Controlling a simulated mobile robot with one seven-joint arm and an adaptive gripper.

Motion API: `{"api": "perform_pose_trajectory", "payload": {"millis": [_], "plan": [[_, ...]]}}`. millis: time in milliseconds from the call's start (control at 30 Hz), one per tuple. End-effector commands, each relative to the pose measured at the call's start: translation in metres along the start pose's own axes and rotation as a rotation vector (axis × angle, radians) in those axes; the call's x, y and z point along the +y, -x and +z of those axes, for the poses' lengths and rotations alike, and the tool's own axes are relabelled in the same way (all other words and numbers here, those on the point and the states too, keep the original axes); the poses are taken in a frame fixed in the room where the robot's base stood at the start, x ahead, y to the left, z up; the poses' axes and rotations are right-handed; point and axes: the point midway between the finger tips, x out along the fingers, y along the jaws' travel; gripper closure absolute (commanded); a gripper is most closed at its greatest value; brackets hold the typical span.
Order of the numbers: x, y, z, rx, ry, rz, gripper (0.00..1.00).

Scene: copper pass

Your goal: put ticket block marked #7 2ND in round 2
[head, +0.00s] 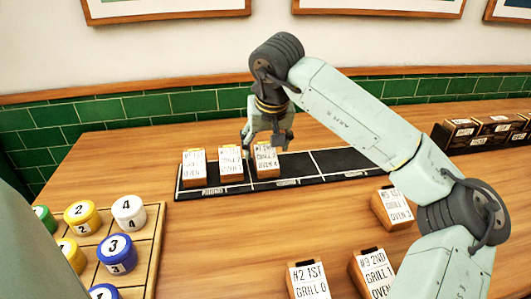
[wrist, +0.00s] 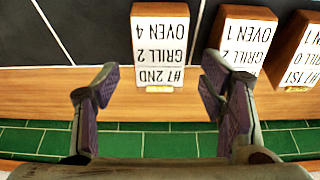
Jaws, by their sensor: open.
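The ticket block marked #7 2ND GRILL 2 OVEN 4 (wrist: 160,50) is a brown block with a white label. It stands on the black strip (head: 337,160), rightmost of three blocks there in the head view (head: 266,160). It appears to be in the strip's middle section, between white dividing lines; the section labels on the front edge are too small to read. My gripper (head: 268,138) is open above and behind the block. In the wrist view my fingers (wrist: 160,88) are spread to either side of its near end, with a gap visible on each side.
Two other ticket blocks (head: 230,160) (head: 194,167) stand left on the strip; its right part is bare. Several blocks (head: 308,280) lie on the table in front. A wooden rack of numbered round pieces (head: 150,240) is at left, a dark holder with blocks (head: 462,128) at right.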

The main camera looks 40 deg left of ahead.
Motion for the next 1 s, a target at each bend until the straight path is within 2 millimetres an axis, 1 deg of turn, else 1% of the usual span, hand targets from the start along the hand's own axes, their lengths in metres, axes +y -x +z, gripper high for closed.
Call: {"api": "perform_pose_trajectory", "payload": {"millis": [33, 200, 300, 400, 500, 600, 1000], "plan": [[0.001, 0.011, 0.000, 0.004, -0.001, 0.005, 0.35], [0.001, 0.048, 0.000, 0.002, -0.001, 0.003, 0.35], [0.001, 0.065, 0.000, 0.002, -0.001, 0.003, 0.35], [0.001, 0.078, 0.000, 0.001, -0.002, 0.002, 0.35], [0.001, 0.084, 0.000, 0.000, -0.001, 0.002, 0.35], [0.000, 0.087, 0.000, -0.001, -0.001, 0.001, 0.35], [0.000, 0.087, 0.000, -0.001, -0.001, 0.000, 0.35]]}}
